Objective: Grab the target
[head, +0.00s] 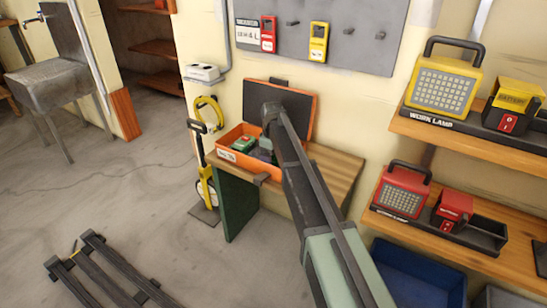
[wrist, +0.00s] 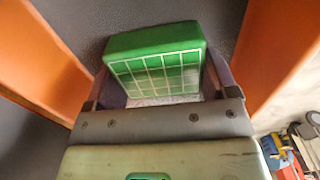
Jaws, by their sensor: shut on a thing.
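The target appears to be a green block with a white grid on its face (wrist: 155,65). In the wrist view it sits between the two fingers of my gripper (wrist: 160,88), which is shut on it. In the head view my gripper (head: 264,150) reaches down into an open orange case (head: 228,155) on a wooden bench. The arm and gripper hide part of the case's inside, so I cannot pick out the held block there. A green and red item (head: 243,144) shows in the case, left of my gripper.
The case's dark lid (head: 295,105) stands open behind. The bench (head: 330,168) is against the wall. Shelves at right hold a yellow work lamp (head: 443,85) and a red lamp (head: 402,190). A blue bin (head: 415,275) sits below. A dark rack (head: 105,275) lies on the floor.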

